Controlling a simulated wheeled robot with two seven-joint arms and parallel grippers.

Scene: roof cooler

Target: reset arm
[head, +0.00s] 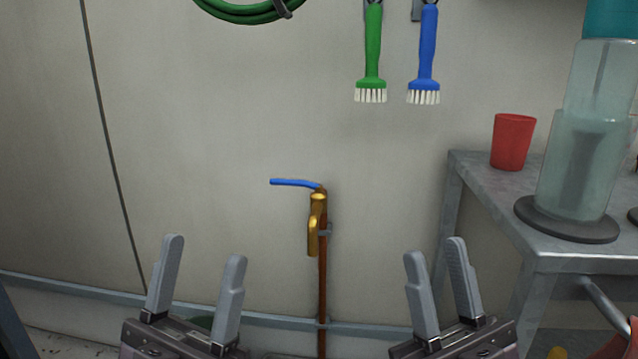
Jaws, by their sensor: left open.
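My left gripper (202,275) is at the lower left of the head view, fingers pointing up and clearly apart, with nothing between them. My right gripper (435,272) is at the lower right of the middle, fingers up, with a narrower gap and nothing between them. Between the two grippers, a brass tap (317,222) with a blue lever (294,183) stands on a copper pipe (322,285) against the wall. The lever points left. Neither gripper touches the tap.
A metal table (487,187) stands at the right, bearing a red cup (512,141) and a clear cylinder (578,165) on a dark base. A green brush (373,48), a blue brush (427,50) and a green hose (243,12) hang on the wall (215,130).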

